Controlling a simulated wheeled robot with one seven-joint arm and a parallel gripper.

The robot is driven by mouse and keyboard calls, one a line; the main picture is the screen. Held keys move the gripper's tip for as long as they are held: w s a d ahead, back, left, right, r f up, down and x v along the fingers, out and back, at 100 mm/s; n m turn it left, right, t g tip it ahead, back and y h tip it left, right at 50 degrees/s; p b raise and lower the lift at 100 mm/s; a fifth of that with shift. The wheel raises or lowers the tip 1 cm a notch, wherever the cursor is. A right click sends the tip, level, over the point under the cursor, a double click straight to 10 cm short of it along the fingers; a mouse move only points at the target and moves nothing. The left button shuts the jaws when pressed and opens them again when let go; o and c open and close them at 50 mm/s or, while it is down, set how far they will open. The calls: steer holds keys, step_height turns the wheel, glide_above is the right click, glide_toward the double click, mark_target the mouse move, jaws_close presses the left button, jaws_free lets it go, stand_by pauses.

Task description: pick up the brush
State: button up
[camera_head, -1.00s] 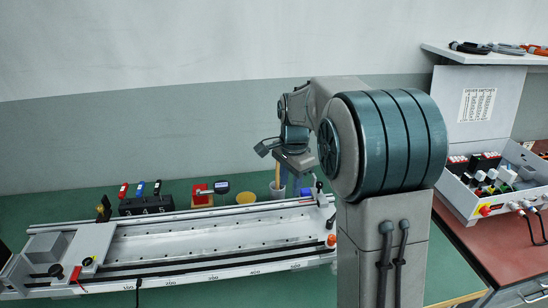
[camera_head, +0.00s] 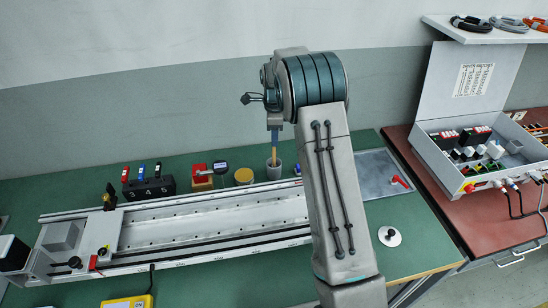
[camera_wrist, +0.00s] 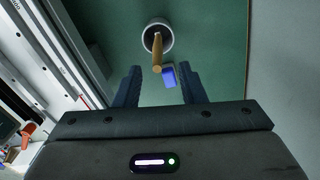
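The brush (camera_head: 274,158) stands in a small grey cup (camera_head: 274,171) behind the right part of the long rail fixture. Only its wooden handle shows; the lower end is hidden in the cup. In the wrist view, the handle (camera_wrist: 157,50) rises out of the cup (camera_wrist: 150,27) toward me. My gripper (camera_wrist: 158,69) is open, its fingers spread to either side of the handle's near end, with gaps on both sides.
A blue block (camera_wrist: 170,77) lies on the green table close to the cup. Left of the cup are a yellow round container (camera_head: 243,176), a red-handled gauge (camera_head: 200,178) and a numbered block (camera_head: 149,188). The rail fixture (camera_head: 210,217) lies in front. Bare table is behind.

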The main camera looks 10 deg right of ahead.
steer(key=p, duration=0.2)
glide_above(274, 165)
steer(key=shift+w+f, duration=0.2)
steer(key=shift+f, duration=1.45)
steer(key=shift+w+f, duration=0.15)
steer(key=shift+f, duration=1.45)
jaws_close()
